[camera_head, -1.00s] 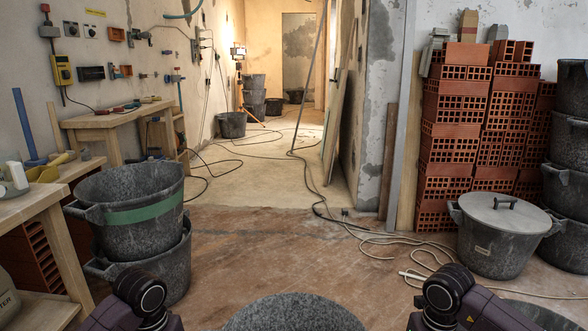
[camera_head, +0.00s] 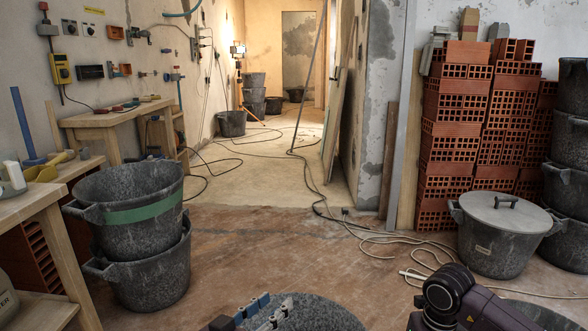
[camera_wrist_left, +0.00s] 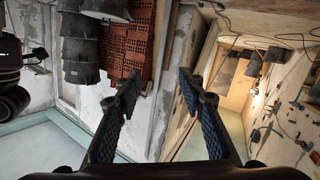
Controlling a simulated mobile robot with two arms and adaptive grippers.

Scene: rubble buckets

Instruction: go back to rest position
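My left gripper (camera_head: 257,312) shows at the bottom edge of the head view, with blue and grey finger parts in front of a mottled dark grey rounded surface (camera_head: 320,316). In the left wrist view its two fingers (camera_wrist_left: 158,86) are spread apart with nothing between them. That view is turned over, with bricks and buckets upside down. A dark link of my right arm (camera_head: 452,297) shows at the lower right of the head view. My right gripper cannot be made out.
Two stacked buckets (camera_head: 133,245) stand at left by a wooden bench (camera_head: 45,205). A lidded bucket (camera_head: 500,245) stands at right before stacked red bricks (camera_head: 455,150). Cables (camera_head: 330,213) cross the floor. The middle floor (camera_head: 270,250) is otherwise clear.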

